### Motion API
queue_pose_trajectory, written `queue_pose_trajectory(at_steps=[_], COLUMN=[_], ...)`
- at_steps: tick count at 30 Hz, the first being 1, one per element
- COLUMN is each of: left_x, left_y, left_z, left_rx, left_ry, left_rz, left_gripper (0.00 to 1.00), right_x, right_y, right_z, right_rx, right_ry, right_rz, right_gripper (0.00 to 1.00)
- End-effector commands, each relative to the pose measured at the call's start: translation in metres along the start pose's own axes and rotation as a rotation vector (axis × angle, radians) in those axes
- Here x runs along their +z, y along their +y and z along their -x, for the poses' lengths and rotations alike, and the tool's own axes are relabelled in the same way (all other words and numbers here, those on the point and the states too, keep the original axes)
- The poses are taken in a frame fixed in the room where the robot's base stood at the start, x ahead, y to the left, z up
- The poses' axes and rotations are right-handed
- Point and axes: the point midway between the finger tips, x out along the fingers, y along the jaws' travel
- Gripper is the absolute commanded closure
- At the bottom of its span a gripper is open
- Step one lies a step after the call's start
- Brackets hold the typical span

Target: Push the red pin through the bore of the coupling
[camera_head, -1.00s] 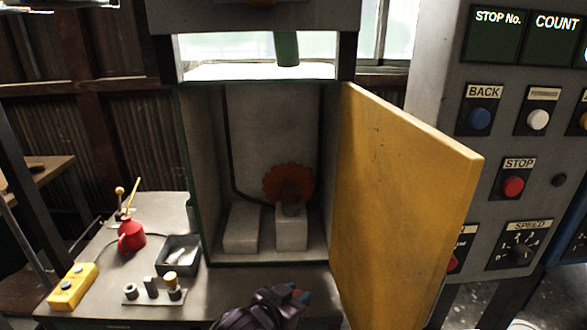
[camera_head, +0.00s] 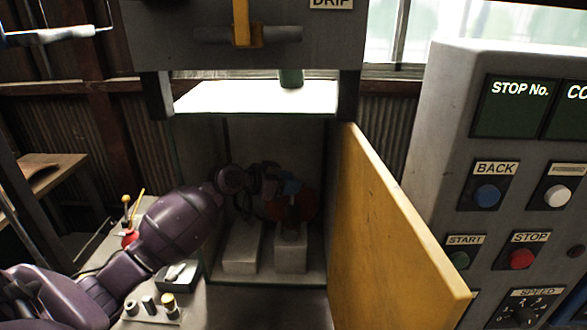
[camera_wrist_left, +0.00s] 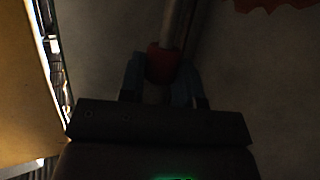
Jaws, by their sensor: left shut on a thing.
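My left gripper (camera_head: 292,188) reaches into the open cabinet in the head view, its blue fingers in front of the red toothed wheel (camera_head: 306,204). In the left wrist view the fingers (camera_wrist_left: 162,75) are shut on the red pin (camera_wrist_left: 163,62). A grey shaft-like part (camera_wrist_left: 178,22) shows just beyond the pin; I cannot tell whether they touch. The coupling and its bore cannot be made out in the dark. The wheel's edge shows at the top right of the wrist view (camera_wrist_left: 272,4). My right gripper is not in view.
The yellow door (camera_head: 385,230) stands open right of the cabinet. Two grey blocks (camera_head: 241,248) stand on the cabinet floor. A small tray (camera_head: 177,274) and a rack of cylinders (camera_head: 150,308) are on the bench below my left arm. A control panel (camera_head: 500,180) stands at the right.

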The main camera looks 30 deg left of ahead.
Motion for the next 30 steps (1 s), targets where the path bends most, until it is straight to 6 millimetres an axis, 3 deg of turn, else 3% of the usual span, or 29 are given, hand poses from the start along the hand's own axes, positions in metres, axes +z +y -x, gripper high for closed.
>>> queue_pose_trajectory(at_steps=[8, 30], left_x=[-0.004, 0.046], left_y=[-0.005, -0.005], left_z=[0.002, -0.016], left_rx=[0.008, 0.008], left_ry=[0.001, -0.001], left_rz=[0.0, 0.001], left_gripper=[0.93, 0.93], right_x=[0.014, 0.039], right_y=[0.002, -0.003], right_z=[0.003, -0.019], right_rx=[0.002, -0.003], right_ry=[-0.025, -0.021], right_rz=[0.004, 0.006], right_gripper=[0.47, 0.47])
